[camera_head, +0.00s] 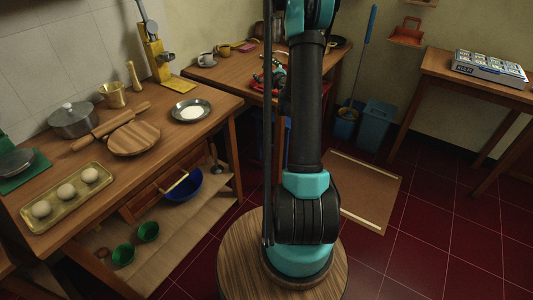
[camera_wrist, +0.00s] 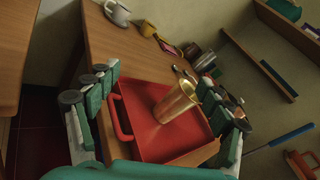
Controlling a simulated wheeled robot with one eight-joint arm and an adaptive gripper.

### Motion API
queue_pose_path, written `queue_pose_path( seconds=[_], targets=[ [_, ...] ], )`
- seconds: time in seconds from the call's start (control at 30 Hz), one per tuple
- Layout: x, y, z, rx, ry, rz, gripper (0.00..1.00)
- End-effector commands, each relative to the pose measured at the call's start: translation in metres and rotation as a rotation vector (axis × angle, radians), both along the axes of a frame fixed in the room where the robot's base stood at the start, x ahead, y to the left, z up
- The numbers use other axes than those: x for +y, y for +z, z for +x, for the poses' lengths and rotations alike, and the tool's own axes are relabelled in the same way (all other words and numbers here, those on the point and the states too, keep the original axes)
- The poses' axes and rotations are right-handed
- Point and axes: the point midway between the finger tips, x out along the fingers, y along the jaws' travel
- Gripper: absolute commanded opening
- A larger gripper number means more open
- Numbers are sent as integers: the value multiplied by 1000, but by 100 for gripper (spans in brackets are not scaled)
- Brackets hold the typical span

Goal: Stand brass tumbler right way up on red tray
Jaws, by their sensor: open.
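The brass tumbler (camera_wrist: 175,103) is on the red tray (camera_wrist: 140,142) in the wrist view. Its wider end points to the upper right of that tilted picture and its narrower end touches the tray. It appears to stand upright, mouth up. My gripper (camera_wrist: 158,78) is open, with one finger on each side of the tumbler and a gap to both. It holds nothing.
The tray lies on the back wooden table (camera_head: 225,71), with a white mug (camera_wrist: 117,13), a yellow cup (camera_wrist: 147,29) and metal vessels (camera_wrist: 201,59) behind it. A left counter holds a pot (camera_head: 74,121), a brass mortar (camera_head: 112,95) and a rolling pin (camera_head: 110,127).

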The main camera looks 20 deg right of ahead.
Motion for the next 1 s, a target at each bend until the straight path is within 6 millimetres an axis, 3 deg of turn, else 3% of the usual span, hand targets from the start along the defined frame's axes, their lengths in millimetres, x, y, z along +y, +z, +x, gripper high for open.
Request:
queue_pose_path(
  seconds=[0.03,0.2,0.37,0.5,0.73,0.9,1.0],
  targets=[
    [24,10,-14,21,56,-106,80],
    [91,22,-67,85,260,-497,80],
    [140,18,-131,131,467,-852,80],
    [170,6,-196,162,662,-1150,80],
    [187,-27,-313,199,1012,-1606,80],
    [178,-55,-398,221,1286,-1892,80],
    [167,-69,-436,231,1423,-2016,80]
  ],
)
